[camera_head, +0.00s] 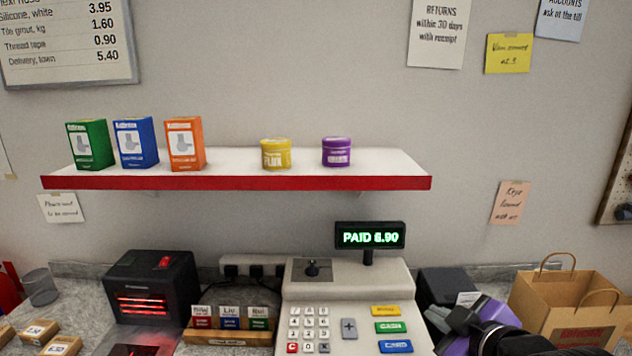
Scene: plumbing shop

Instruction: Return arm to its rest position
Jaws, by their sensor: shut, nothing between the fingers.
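My gripper (438,318) is low at the right, beside the right edge of the cash register (345,300). It is shut and holds nothing. My purple and black arm reaches in from the bottom right edge, and most of it is out of frame. The register's display (370,236) reads "PAID 6.90" in green.
A paper bag (563,308) stands right of my arm, close to it. A dark box (447,287) sits behind my gripper. A black scanner (152,287) with red lights stands at the left. A red-edged shelf (235,180) with boxes and jars hangs above the counter.

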